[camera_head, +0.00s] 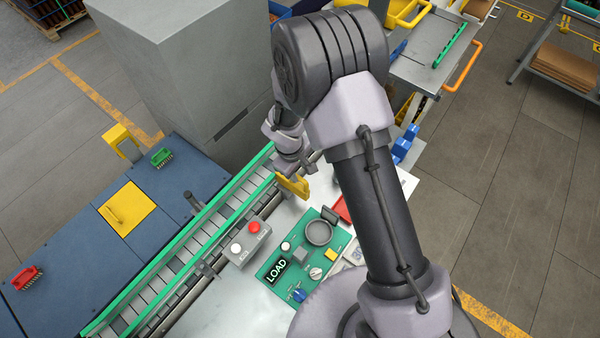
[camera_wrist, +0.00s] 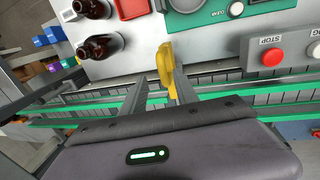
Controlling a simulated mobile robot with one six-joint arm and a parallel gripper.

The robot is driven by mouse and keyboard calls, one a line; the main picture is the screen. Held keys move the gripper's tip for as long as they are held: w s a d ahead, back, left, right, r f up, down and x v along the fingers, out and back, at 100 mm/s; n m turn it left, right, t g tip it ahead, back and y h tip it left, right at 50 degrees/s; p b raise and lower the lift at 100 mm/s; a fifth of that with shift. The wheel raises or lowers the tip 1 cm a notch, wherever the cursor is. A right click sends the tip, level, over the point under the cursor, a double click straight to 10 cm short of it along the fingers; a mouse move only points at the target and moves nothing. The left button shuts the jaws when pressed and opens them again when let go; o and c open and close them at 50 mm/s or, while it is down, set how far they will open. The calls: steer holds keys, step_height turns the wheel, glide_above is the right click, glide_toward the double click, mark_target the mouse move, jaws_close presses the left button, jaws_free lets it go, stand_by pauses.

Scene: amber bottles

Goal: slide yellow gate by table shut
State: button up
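The yellow gate (camera_head: 293,184) stands at the edge of the conveyor beside the white table; my arm partly hides it in the head view. In the wrist view the gate (camera_wrist: 166,68) is an upright yellow piece by the conveyor's near rail. My gripper (camera_wrist: 158,78) is open, with its two grey fingers apart. The gate shows between the fingertips, close to the right finger; I cannot tell whether they touch. In the head view my gripper (camera_head: 291,166) is right at the gate, its fingers mostly hidden.
The conveyor (camera_head: 200,240) has green rails. A grey button box (camera_head: 246,242) and a green LOAD panel (camera_head: 305,262) sit on the white table (camera_head: 240,310). Amber bottles (camera_wrist: 98,46) stand near the gate. A grey cabinet (camera_head: 190,70) rises behind the conveyor.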

mark_target(301, 179)
steer(key=f, duration=0.3)
steer(key=shift+s+d+f, duration=0.1)
steer(key=shift+s+d, duration=0.15)
steer(key=shift+s, duration=0.15)
steer(key=shift+w+f, duration=0.35)
steer(key=shift+w, duration=0.15)
steer(key=shift+s+r, duration=0.15)
steer(key=shift+s, duration=0.1)
steer(key=c, duration=0.5)
jaws_close()
